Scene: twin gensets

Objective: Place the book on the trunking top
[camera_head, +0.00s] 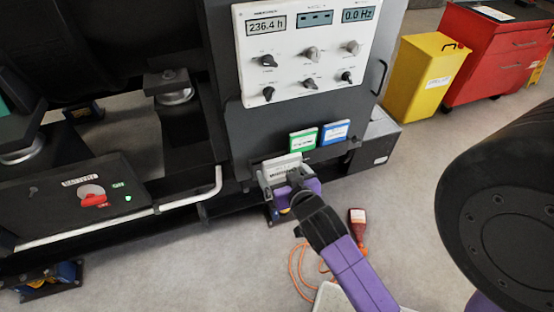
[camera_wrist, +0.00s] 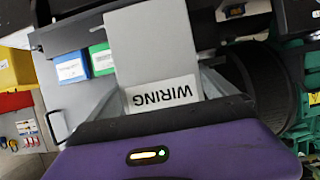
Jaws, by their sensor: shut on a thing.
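A light grey book labelled WIRING is in my gripper (camera_head: 289,180). In the wrist view the book (camera_wrist: 148,50) fills the middle, its white label towards me and upside down. In the head view the book (camera_head: 282,165) is tilted, partly hidden by the jaws, just left of a green book (camera_head: 303,140) and a blue book (camera_head: 335,132). Those two lean upright on a dark ledge below the control panel (camera_head: 308,55). The jaws are shut on the grey book. I cannot tell for sure which surface is the trunking top, or whether the held book touches the ledge.
A black box with a red switch (camera_head: 92,197) and a light rail (camera_head: 215,185) lie to the left. A red-brown bottle-like thing (camera_head: 357,220) and an orange cable (camera_head: 298,265) lie on the floor. A yellow bin (camera_head: 425,75) and red cabinet (camera_head: 495,50) stand at the back right.

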